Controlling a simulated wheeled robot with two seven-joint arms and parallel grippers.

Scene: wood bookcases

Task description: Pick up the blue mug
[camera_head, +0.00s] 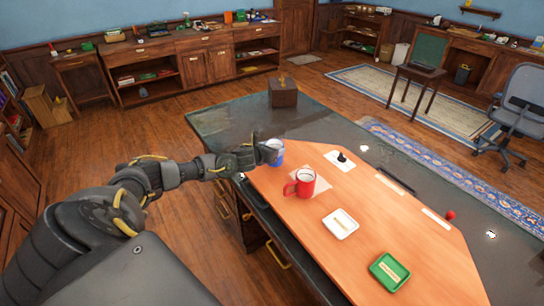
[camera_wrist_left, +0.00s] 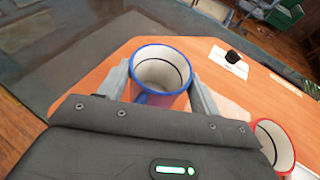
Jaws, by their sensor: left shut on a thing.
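The blue mug (camera_wrist_left: 178,103) stands between the two fingers of my left gripper (camera_wrist_left: 165,88) in the left wrist view. Its blue rim and pale inside face the camera, and the fingers press on its left and right sides. In the head view the blue mug (camera_head: 276,145) shows at the left end of the orange tabletop panel (camera_head: 385,225), partly hidden by my left gripper (camera_head: 268,154). I cannot tell whether its base touches the panel. My right gripper is in neither view.
A red mug (camera_head: 305,184) stands close by on a pale square. A white dish (camera_head: 341,223), a green tray (camera_head: 390,271) and a small black object (camera_head: 342,157) on a white card lie farther along. A wooden box (camera_head: 283,92) stands on the dark desk (camera_head: 225,122).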

